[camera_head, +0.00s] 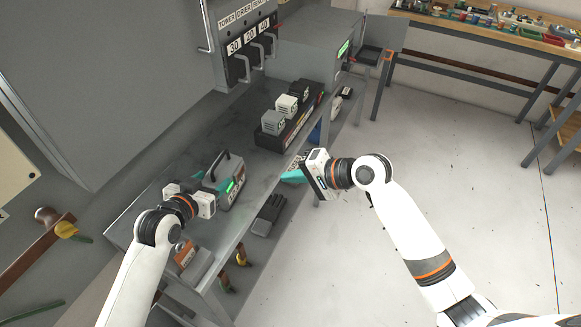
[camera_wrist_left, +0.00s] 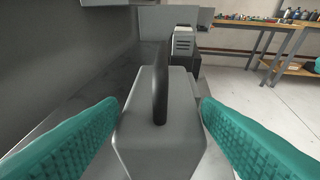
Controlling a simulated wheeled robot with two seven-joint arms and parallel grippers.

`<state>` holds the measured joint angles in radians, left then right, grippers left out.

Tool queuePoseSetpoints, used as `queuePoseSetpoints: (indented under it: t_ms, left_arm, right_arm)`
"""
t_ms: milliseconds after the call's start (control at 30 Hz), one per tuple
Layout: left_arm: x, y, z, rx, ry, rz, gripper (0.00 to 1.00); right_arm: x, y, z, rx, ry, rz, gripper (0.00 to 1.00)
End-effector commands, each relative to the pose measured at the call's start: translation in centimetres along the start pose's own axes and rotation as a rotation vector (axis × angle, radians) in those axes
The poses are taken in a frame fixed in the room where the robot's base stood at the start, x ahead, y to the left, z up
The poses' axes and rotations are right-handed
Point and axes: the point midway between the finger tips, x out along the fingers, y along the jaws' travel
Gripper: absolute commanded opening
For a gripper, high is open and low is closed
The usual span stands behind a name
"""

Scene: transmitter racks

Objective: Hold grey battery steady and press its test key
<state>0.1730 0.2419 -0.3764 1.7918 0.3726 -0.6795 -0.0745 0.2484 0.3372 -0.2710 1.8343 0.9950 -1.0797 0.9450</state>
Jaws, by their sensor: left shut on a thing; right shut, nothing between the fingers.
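The grey battery (camera_head: 231,170) is a grey box with a dark carrying handle on top and a lit green display on its front. It stands upright on the grey bench shelf. My left gripper (camera_head: 208,186) is shut on it, its teal fingers on either side. In the left wrist view, the battery (camera_wrist_left: 160,135) and its handle fill the gap between the fingers of my left gripper (camera_wrist_left: 160,112). The test key is too small to make out. My right gripper (camera_head: 291,177) is shut and empty, out beyond the shelf's front edge, to the right of the battery and apart from it.
A black rack (camera_head: 268,141) holding several blocks stands farther along the shelf (camera_head: 190,160). A grey cabinet (camera_head: 120,80) rises behind. Dark gloves (camera_head: 268,210) and hanging tools are below the shelf's front edge. The floor (camera_head: 440,150) to the right is open.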

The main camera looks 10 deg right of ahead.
Motion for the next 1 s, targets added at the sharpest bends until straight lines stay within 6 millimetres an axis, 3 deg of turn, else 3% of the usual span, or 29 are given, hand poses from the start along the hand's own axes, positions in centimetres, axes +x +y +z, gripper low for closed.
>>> queuePoseSetpoints:
  t_ms: [33, 67, 200, 567, 1000]
  left_arm:
    - [0.1, 0.0, -0.4, 0.001, 0.01, -0.001, 0.04]
    - [0.1, 0.0, -0.4, 0.001, 0.01, 0.0, 0.64]
    - [0.0, 0.0, -0.3, 0.001, 0.006, 0.0, 0.85]
    - [-0.6, 0.1, -0.1, 0.002, 0.002, 0.001, 0.85]
    - [-9.1, 0.0, -0.2, 0.004, 0.005, 0.0, 0.85]
  right_arm:
    - [0.0, 0.0, 0.0, 0.0, 0.0, 0.0, 0.0]
    - [0.0, 0.0, 0.0, 0.0, 0.0, 0.0, 0.0]
    - [0.0, 0.0, 0.0, 0.0, 0.0, 0.0, 0.0]
    - [0.0, 0.0, 0.0, 0.0, 0.0, 0.0, 0.0]
    - [0.0, 0.0, 0.0, 0.0, 0.0, 0.0, 0.0]
